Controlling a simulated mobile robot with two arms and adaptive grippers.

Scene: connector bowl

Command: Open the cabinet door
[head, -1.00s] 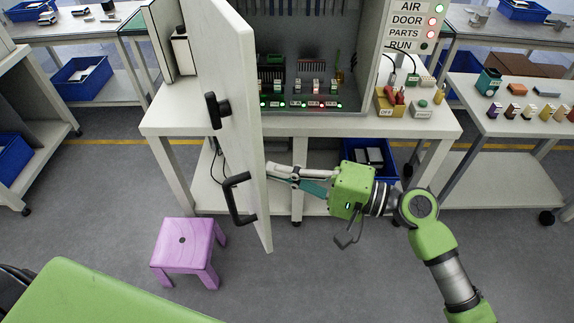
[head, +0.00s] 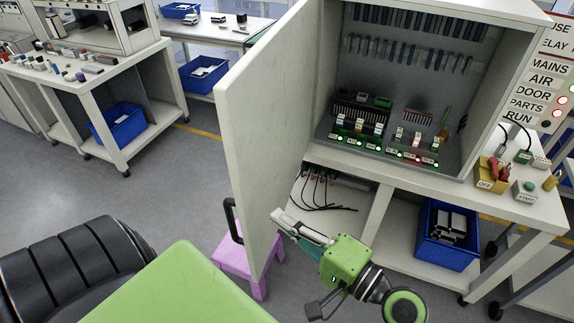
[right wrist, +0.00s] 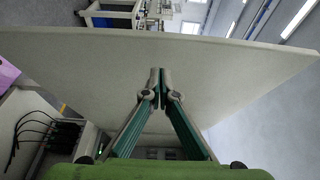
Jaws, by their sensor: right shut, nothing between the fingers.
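The white cabinet door (head: 262,110) stands swung wide open on the left side of the cabinet (head: 405,80), whose inside with lit modules is in plain view. A black handle (head: 231,218) shows at the door's outer side, partly hidden behind its edge. My right gripper (head: 278,220) is shut and empty, with its tips at the inner face of the door near its lower free edge. In the right wrist view the shut fingertips (right wrist: 161,72) point at the door's inner face (right wrist: 110,75); I cannot tell whether they touch it. My left gripper is not in view.
A purple stool (head: 258,287) stands on the floor just behind the door's lower edge. The bench (head: 520,212) carries the cabinet and a yellow box (head: 492,172). A blue bin (head: 425,248) sits on its lower shelf.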

